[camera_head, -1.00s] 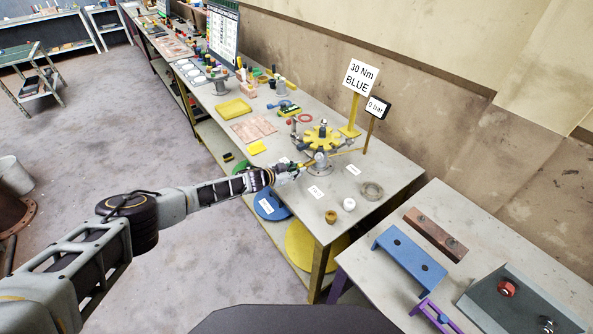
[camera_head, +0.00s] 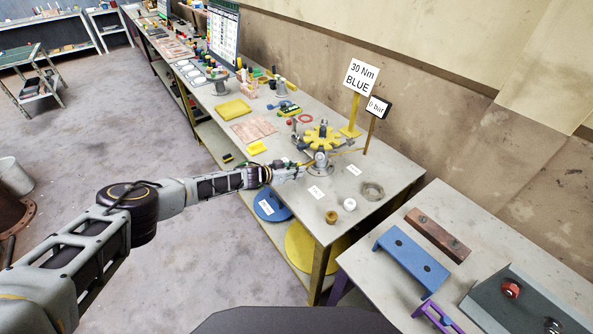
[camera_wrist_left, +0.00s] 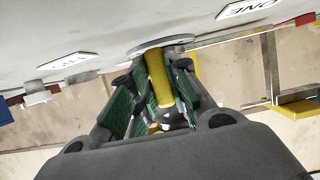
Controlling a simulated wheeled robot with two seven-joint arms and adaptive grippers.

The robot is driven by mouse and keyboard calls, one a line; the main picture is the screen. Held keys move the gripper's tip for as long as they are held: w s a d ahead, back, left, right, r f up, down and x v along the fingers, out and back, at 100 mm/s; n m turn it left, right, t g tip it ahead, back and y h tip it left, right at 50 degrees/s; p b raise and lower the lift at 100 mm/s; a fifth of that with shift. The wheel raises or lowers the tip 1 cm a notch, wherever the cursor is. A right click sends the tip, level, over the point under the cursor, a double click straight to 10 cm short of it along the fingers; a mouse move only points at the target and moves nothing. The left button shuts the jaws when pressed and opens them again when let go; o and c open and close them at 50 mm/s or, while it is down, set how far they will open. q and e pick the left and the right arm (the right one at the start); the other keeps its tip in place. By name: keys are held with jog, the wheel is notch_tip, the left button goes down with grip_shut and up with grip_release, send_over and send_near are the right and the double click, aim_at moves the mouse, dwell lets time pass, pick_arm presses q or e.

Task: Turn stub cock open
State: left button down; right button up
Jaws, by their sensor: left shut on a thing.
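The stub cock's yellow handle (camera_wrist_left: 158,78) stands between the green-padded fingers of my left gripper (camera_wrist_left: 160,105) in the left wrist view, and the fingers are shut on it. In the head view my left gripper (camera_head: 299,171) reaches from the left to the front side of the flanged pipe assembly (camera_head: 320,158) with its yellow spoked ring (camera_head: 321,137). There the fingers largely hide the cock, and its exact angle is hard to tell. A small black display reading in bar (camera_head: 378,107) stands behind on a post. My right gripper is out of view.
A "30 Nm BLUE" sign (camera_head: 361,77) stands behind the assembly. A loose grey ring (camera_head: 372,191), a white cap (camera_head: 350,204) and a brown cap (camera_head: 331,217) lie near the table's front edge. A second table with a blue bracket (camera_head: 411,261) is at the right.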

pick_arm(q)
jog(key=shift+s+f, duration=0.1)
jog(key=c, duration=1.4)
grip_release()
jog(key=shift+o, duration=0.2)
jog(key=shift+a, duration=0.1)
jog(key=v, duration=1.1)
jog(key=shift+s+a+r, duration=0.15)
jog(key=shift+a+r, duration=0.15)
